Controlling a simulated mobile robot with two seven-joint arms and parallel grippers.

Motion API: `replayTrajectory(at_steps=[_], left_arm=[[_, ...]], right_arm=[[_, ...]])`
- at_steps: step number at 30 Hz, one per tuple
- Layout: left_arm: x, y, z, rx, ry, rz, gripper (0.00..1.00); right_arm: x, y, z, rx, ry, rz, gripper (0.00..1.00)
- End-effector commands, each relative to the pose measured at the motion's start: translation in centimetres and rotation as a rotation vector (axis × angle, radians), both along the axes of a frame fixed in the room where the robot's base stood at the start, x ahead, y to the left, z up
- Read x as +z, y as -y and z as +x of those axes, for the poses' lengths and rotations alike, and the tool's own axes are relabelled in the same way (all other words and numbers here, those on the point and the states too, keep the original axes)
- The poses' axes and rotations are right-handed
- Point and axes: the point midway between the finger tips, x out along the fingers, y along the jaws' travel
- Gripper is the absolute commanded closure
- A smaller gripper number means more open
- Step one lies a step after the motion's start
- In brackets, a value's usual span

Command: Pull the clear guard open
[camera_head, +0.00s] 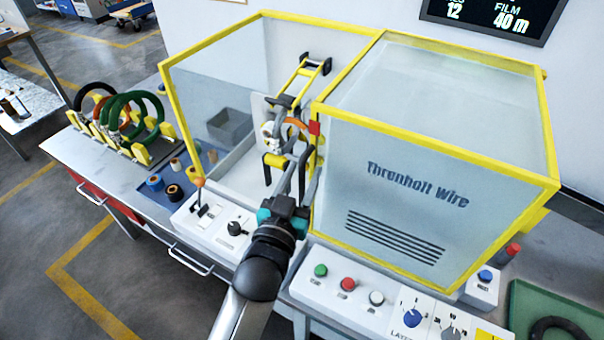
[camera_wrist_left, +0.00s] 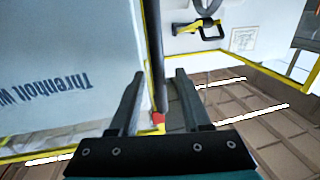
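The clear guard (camera_head: 400,150) is a yellow-framed, see-through box at the right of the machine, lettered "Threnholt Wire". It also shows at the left of the left wrist view (camera_wrist_left: 60,60). A dark upright bar (camera_wrist_left: 156,55) runs along its edge, with a red piece (camera_wrist_left: 158,118) near its lower end in that view. My left gripper (camera_head: 304,158) is at the guard's left front edge. In the left wrist view its two fingers (camera_wrist_left: 158,85) stand apart, one on each side of the bar, with gaps visible. My right gripper is not in view.
The control panel (camera_head: 345,290) with buttons and knobs lies below the guard. A lever panel (camera_head: 210,225) stands left of my arm. A rack of coloured coils (camera_head: 125,120) and several spools are at the left. A green tray (camera_head: 525,300) is at the right.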

Motion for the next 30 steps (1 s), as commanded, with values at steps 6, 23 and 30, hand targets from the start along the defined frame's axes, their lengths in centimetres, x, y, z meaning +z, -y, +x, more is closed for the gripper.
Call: replayTrajectory(at_steps=[6,23,30], left_arm=[[0.0,0.0,0.0,0.000,-0.001,0.000,0.53],[-0.2,-2.4,-7.0,0.000,-0.003,0.002,0.53],[-0.2,-3.6,-10.7,0.000,-0.004,0.000,0.53]], right_arm=[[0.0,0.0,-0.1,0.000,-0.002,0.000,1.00],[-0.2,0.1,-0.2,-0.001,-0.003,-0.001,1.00],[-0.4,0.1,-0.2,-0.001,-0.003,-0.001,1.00]])
